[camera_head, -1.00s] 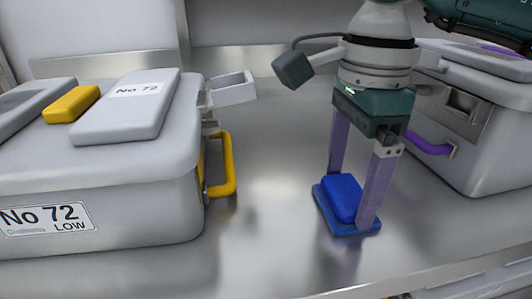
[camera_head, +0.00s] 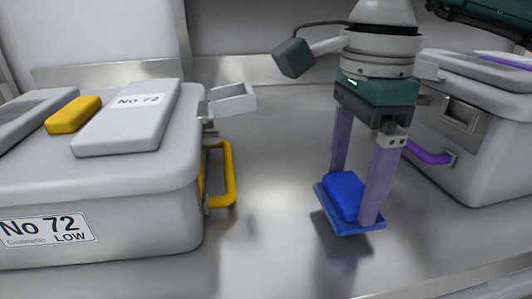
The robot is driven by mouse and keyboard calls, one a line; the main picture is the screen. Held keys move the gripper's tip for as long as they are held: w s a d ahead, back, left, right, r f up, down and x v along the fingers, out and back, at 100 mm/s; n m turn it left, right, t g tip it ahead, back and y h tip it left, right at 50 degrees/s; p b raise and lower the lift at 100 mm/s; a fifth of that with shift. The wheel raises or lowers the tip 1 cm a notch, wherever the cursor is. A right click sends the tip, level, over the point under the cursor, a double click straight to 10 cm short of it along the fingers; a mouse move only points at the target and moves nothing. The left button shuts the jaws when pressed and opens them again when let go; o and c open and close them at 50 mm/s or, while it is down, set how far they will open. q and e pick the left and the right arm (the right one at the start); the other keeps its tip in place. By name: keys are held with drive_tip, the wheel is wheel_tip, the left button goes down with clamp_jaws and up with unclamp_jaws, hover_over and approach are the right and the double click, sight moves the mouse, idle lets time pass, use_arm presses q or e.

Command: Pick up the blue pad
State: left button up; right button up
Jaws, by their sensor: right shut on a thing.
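The blue pad (camera_head: 345,194) is a raised blue block on a flat blue base, right of centre in the head view. My right gripper (camera_head: 354,197) points down with its two purple fingers on either side of the block. It is shut on the pad. A dark shadow lies on the metal surface below the pad, and the pad appears slightly above that surface. The near finger hides part of the pad's right side. My left gripper is not in view.
A grey case (camera_head: 120,210) with a yellow handle (camera_head: 228,172) and a "No 72" label stands at left. Another grey case (camera_head: 490,160) with a purple handle (camera_head: 428,154) stands close at right. The metal counter (camera_head: 265,225) between them is clear.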

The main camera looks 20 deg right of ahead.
wheel_tip(320, 180, up, 10)
wheel_tip(320, 180, up, 8)
drive_tip(key=p, duration=0.3)
hover_over(350, 187)
drive_tip(key=shift+r, duration=0.1)
